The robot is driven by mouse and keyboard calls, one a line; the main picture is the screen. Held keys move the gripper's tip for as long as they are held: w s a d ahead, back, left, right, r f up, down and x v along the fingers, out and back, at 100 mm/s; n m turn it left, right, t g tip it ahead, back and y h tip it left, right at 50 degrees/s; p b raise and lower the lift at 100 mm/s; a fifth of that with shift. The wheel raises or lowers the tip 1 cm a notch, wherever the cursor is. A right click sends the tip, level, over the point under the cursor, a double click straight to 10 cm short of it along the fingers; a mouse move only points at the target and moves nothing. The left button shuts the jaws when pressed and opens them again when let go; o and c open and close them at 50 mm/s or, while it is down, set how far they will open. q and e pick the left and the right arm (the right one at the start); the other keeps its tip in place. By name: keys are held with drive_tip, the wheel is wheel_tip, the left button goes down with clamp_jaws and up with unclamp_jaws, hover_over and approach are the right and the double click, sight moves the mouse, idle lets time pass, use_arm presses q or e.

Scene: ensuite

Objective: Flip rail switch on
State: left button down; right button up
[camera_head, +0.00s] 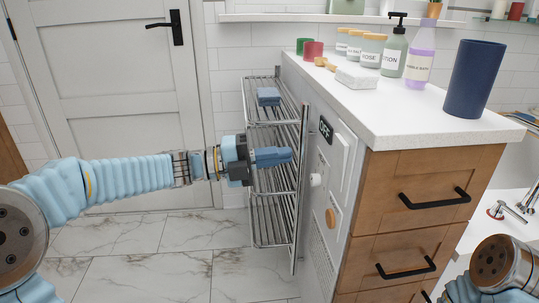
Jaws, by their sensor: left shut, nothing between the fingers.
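The chrome towel rail (301,190) stands upright against the left side of the vanity cabinet. On that side panel are a black "OFF" label (326,130), a white raised plate (344,165), a white knob (316,180) and an orange-brown round knob (331,218). I cannot tell for sure which of these is the rail switch. My left gripper (288,155) is shut and empty, pointing right in front of the rail's bars, to the left of the panel. Its fingertips look apart from the label and knobs. My right gripper is out of view; only part of that arm shows lower right.
A white counter (400,120) holds several bottles, jars, a navy cup (474,79) and a white block (358,78). A folded blue cloth (268,96) lies on the rail. Wooden drawers (425,202) face right. The marble floor (150,260) is clear; a door (110,90) stands behind.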

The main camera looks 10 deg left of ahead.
sight(338, 147)
use_arm(q)
drive_tip(key=x, duration=0.9)
drive_tip(key=shift+w+d, duration=0.1)
drive_tip(key=shift+d, duration=0.15)
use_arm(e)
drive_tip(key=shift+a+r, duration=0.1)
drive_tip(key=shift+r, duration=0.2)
